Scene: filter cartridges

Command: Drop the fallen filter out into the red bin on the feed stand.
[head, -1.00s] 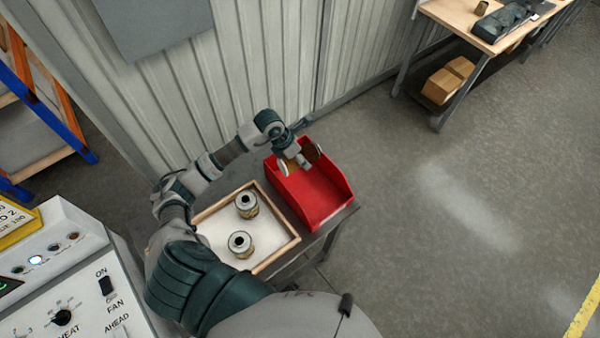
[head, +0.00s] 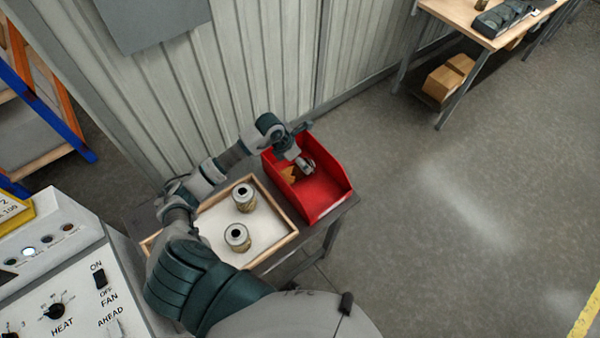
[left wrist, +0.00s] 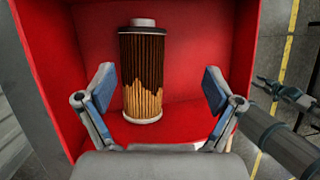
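The filter (left wrist: 142,72), with tan pleats darkly stained over one part and pale end caps, is inside the red bin (left wrist: 190,118). In the head view a small brown part of the filter (head: 289,174) shows in the bin (head: 338,205), partly hidden by my gripper. My left gripper (head: 305,165) is over the bin. In the left wrist view its two blue-padded fingers (left wrist: 155,92) are wide apart, with clear gaps to the filter on both sides. A grey arm with a small gripper-like end (left wrist: 286,92), apparently my right, shows at the right edge; its finger state is unclear.
A wood-rimmed tray (head: 270,252) with two upright filters (head: 244,198) (head: 237,238) stands left of the bin on the dark stand (head: 338,226). A corrugated wall (head: 285,60) rises close behind. A control panel (head: 60,285) is at lower left. The floor to the right is clear.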

